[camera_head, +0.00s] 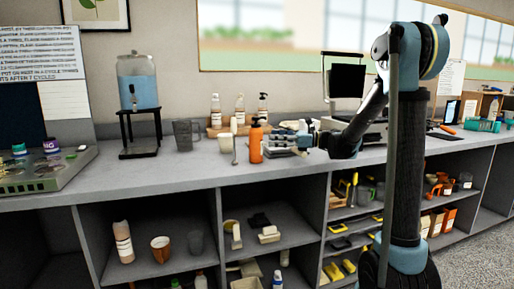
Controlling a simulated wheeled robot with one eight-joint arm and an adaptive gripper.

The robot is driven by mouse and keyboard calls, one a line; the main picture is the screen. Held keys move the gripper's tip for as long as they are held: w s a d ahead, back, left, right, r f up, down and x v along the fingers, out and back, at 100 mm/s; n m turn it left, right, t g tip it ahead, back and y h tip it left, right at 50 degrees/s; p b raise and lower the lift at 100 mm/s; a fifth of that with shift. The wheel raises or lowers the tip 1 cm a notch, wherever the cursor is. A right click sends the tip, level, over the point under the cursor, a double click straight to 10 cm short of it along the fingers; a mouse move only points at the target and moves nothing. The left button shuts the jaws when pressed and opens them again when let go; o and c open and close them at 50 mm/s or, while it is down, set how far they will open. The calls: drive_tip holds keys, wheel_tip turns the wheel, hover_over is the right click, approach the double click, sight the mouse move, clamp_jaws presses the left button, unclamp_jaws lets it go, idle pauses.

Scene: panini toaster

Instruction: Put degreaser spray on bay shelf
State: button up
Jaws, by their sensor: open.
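An orange bottle (256,145) with a dark top stands upright on the grey counter; it looks like the degreaser spray, but I cannot read a label. My gripper (272,143) is open, low over the counter just right of the bottle, its fingers pointing left toward it. I cannot tell whether a finger touches the bottle. Below the counter are open bay shelves; the middle bay shelf (292,228) holds a few small pale and dark items, and the left bay (95,235) holds a bottle and two cups.
Behind are several pump bottles (239,110) on a wooden stand and a grey pitcher (184,134). A water dispenser (138,90) stands further left. The front counter strip is clear.

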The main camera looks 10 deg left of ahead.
sight(256, 137)
drive_tip(key=shift+s+a, duration=0.2)
drive_tip(key=shift+a, duration=1.95)
drive_tip(key=shift+s+a, duration=0.15)
drive_tip(key=shift+a, duration=1.95)
drive_tip(key=c, duration=1.5)
wheel_tip(256, 137, up, 10)
drive_tip(key=shift+f, duration=0.25)
drive_tip(key=shift+s+r, duration=0.1)
drive_tip(key=shift+r, duration=0.15)
